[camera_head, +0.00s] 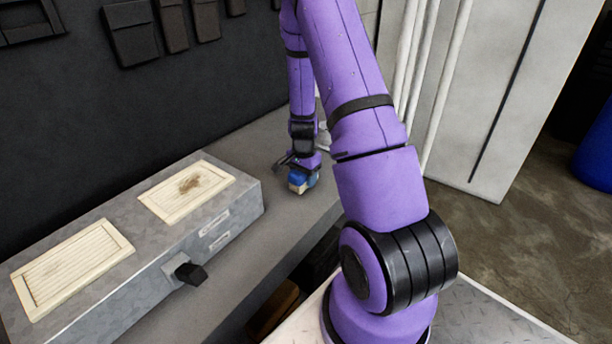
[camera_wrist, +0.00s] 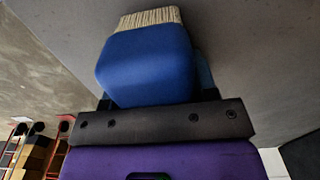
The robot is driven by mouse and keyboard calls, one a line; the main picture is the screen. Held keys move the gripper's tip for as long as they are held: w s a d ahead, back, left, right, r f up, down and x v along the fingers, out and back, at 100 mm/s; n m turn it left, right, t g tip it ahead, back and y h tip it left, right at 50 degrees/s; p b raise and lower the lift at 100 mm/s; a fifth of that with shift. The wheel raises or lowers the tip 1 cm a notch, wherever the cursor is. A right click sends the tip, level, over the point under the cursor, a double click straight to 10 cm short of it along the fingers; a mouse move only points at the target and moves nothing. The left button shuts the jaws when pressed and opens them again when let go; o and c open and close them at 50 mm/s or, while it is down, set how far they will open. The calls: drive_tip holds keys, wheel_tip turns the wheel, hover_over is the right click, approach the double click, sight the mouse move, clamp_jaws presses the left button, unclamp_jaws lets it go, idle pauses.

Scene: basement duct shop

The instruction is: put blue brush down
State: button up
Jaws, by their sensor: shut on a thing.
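The blue brush (camera_wrist: 148,62) has a blue body and pale bristles. It fills the upper middle of the wrist view, with the bristles at the far end against the grey surface. My gripper (camera_head: 300,176) is shut on the brush, which also shows small in the head view (camera_head: 298,183). The brush is low over the grey bench top (camera_head: 262,157); I cannot tell whether it touches it. The gripper's fingers are mostly hidden behind the brush in the wrist view.
A grey metal box (camera_head: 232,212) with two cream slatted panels and a black knob (camera_head: 190,273) stands on the bench left of my gripper. Dark pouches (camera_head: 131,33) hang on the back wall. White pipes (camera_head: 432,75) rise behind my arm. Bare bench lies around the brush.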

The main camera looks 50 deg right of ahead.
drive_tip(key=shift+f, duration=0.3)
drive_tip(key=shift+f, duration=0.15)
drive_tip(key=o, duration=1.1)
wheel_tip(320, 180, up, 12)
drive_tip(key=shift+a+r, duration=0.1)
drive_tip(key=shift+r, duration=0.1)
drive_tip(key=s+a+r+n+t, duration=0.1)
drive_tip(key=s+a+r+n, duration=0.25)
drive_tip(key=a+r, duration=0.55)
drive_tip(key=s+a+r+n+t, duration=0.2)
drive_tip(key=a+r+n, duration=0.35)
drive_tip(key=r, duration=0.55)
drive_tip(key=s+a+r+n, duration=0.2)
drive_tip(key=s+a, duration=0.1)
drive_tip(key=s, duration=0.2)
drive_tip(key=s+a+r+n+t, duration=0.1)
drive_tip(key=s+a+r+n, duration=0.2)
drive_tip(key=s, duration=0.2)
drive_tip(key=s+a+r+n+t, duration=0.1)
drive_tip(key=s+a+r+n, duration=0.1)
drive_tip(key=s, duration=0.3)
drive_tip(key=shift+s+a+r, duration=0.25)
drive_tip(key=shift+a+r, duration=0.35)
drive_tip(key=shift+a, duration=0.1)
